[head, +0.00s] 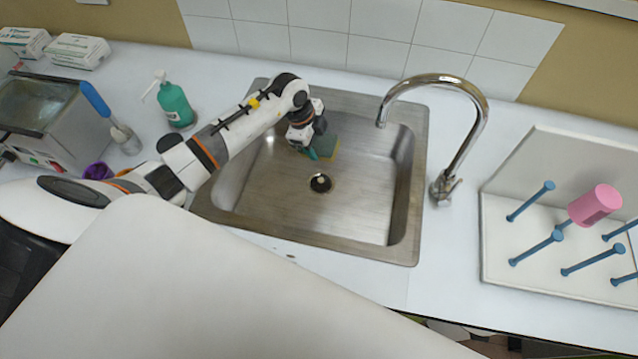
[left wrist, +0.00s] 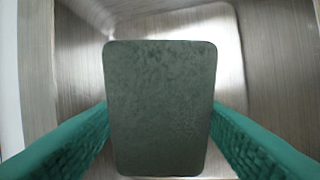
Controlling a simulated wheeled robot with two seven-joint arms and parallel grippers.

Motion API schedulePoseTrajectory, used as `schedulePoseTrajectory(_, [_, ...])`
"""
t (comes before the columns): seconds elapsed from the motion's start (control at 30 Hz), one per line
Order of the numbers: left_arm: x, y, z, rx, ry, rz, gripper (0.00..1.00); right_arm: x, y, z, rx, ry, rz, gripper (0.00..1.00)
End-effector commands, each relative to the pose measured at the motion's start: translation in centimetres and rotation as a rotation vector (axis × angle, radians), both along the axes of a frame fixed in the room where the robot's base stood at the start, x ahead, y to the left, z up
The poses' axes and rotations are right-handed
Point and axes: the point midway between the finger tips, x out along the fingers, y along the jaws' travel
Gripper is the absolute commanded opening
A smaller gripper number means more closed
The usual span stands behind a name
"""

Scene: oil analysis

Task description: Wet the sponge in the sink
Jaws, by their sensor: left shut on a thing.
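The steel sink (head: 370,220) is set in the white counter, with a dark drain (head: 320,183) near its middle. My left gripper (head: 322,153) is down inside the basin, near its back left part. It is shut on the sponge (head: 330,147), which shows green with a yellowish edge in the head view. In the left wrist view the sponge (left wrist: 160,105) is a dark green block between the two teal fingers. The chrome faucet (head: 470,120) stands at the sink's right, its spout to the right of the sponge. No water shows. My right gripper is not in view.
A white drying rack (head: 510,290) with blue pegs and a pink cup (head: 595,205) stands at the right. A green pump bottle (head: 175,103), a blue-handled brush (head: 97,100) and a steel bath (head: 50,120) stand at the left. The counter between sink and rack is clear.

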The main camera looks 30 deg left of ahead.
Motion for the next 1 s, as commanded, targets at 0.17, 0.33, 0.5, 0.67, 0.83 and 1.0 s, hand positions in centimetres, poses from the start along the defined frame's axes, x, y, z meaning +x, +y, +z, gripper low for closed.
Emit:
schedulePoseTrajectory(0.17, [0.0,0.0,0.0,0.0,0.0,0.0,0.39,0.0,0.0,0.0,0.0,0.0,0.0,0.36])
schedulePoseTrajectory(0.33, [0.0,0.0,0.0,0.0,0.0,0.0,0.39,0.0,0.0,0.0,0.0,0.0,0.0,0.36])
schedulePoseTrajectory(0.5, [0.0,0.0,0.1,0.0,0.0,0.0,0.39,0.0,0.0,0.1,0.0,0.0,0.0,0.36])
schedulePoseTrajectory(0.67, [0.0,0.0,1.3,0.0,-0.001,0.0,0.39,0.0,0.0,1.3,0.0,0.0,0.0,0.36])
schedulePoseTrajectory(0.83, [0.0,0.0,3.2,0.0,-0.001,-0.001,0.39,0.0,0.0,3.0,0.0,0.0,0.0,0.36])
schedulePoseTrajectory(1.0, [0.0,0.0,4.2,0.0,0.0,-0.001,0.39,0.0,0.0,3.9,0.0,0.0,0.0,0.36])
